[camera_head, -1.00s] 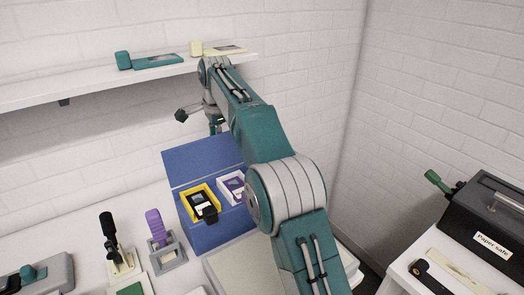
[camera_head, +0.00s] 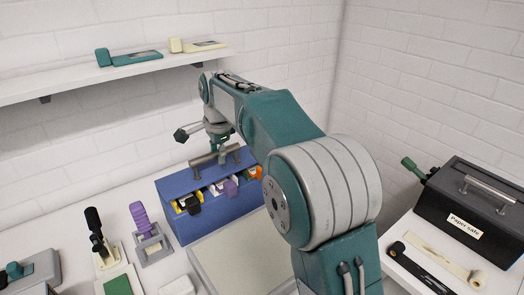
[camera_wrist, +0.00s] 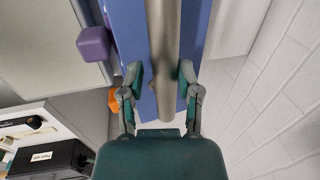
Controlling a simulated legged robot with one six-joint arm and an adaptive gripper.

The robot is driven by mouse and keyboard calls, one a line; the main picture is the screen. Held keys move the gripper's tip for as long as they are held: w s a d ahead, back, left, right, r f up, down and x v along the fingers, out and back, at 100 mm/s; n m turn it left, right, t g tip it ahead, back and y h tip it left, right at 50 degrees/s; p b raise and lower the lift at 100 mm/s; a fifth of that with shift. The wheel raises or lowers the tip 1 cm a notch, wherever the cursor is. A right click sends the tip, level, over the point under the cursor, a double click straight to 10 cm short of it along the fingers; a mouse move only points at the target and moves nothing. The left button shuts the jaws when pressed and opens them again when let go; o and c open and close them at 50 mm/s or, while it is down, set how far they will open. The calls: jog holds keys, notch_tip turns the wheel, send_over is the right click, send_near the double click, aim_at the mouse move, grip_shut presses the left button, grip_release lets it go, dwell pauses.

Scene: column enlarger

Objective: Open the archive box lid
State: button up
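The blue archive box (camera_head: 222,216) stands on the white table against the wall. Its lid (camera_head: 176,184) is tilted over the box with a gap at the front, where tabbed packs show. A grey bar handle (camera_head: 205,159) on short posts crosses the lid. My gripper (camera_head: 217,143) is above the handle. In the wrist view, the open fingers of my gripper (camera_wrist: 160,77) are on either side of the handle bar (camera_wrist: 163,40), over the blue lid (camera_wrist: 130,25). The left finger is apart from the bar; contact on the right is hard to tell.
A yellow pack (camera_head: 184,206) and a purple tab (camera_head: 231,187) show at the box's front. A pale board (camera_head: 240,255) lies before the box. Tools (camera_head: 148,232) stand to the left. A shelf (camera_head: 90,82) hangs behind; a dark paper safe (camera_head: 480,205) stands right.

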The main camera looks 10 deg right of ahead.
notch_tip(320, 180, up, 10)
jog(key=s+d, duration=0.1)
jog(key=s, duration=0.1)
jog(key=s+d+n, duration=0.2)
jog(key=s+d, duration=0.1)
jog(key=s, duration=0.3)
jog(key=s+d+n+t, duration=0.1)
jog(key=s+d+n, duration=0.1)
jog(key=s, duration=0.5)
jog(key=shift+s+d+r+n+t, duration=0.15)
jog(key=shift+d+r+n+t, duration=0.2)
jog(key=shift+n, duration=0.45)
